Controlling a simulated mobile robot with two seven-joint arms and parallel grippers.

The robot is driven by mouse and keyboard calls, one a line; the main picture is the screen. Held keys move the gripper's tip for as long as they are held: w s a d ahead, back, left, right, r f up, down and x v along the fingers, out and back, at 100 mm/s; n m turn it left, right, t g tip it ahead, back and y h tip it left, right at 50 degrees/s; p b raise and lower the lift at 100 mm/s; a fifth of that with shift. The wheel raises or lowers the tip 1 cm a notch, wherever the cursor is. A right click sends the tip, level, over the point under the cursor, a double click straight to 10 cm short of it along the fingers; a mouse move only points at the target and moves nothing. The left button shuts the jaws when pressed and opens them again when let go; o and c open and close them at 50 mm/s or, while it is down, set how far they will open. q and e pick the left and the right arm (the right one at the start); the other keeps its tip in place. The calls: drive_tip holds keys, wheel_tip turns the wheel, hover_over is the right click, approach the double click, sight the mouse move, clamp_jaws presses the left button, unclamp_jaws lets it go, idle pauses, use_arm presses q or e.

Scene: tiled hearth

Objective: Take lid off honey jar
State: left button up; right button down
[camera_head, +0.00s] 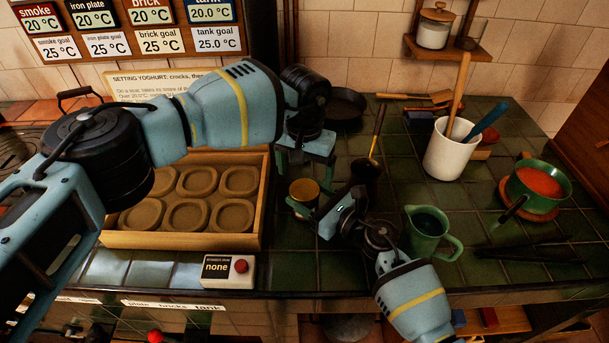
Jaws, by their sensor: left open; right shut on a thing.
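A small jar with a golden-brown top (304,189), which looks like the honey jar, stands on the green tiled counter near the middle. Its lower part is dark, and I cannot make out the seam between lid and jar. My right gripper (314,208) comes in from the lower right and is shut on the jar's side, partly covering it. My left gripper (304,166) is open and points down just above and behind the jar's top. It appears empty, and I cannot tell whether its fingers touch the lid.
A wooden tray of clay moulds (183,241) lies left, with a red-button box (228,271) in front. A green jug (428,232) stands close to my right arm. A white crock with utensils (447,155) and a green pan (537,187) stand right. A lidded glass jar (433,31) is on the shelf.

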sight(305, 189)
use_arm(q)
drive_tip(key=shift+r, duration=1.7)
drive_tip(key=shift+c, duration=0.3)
drive_tip(key=shift+f, duration=4.05)
drive_tip(key=c, duration=0.9)
drive_tip(key=o, duration=1)
drive_tip(key=shift+r, duration=0.15)
drive_tip(key=shift+r, duration=2.15)
use_arm(e)
drive_tip(key=shift+c, duration=1.5)
unclamp_jaws()
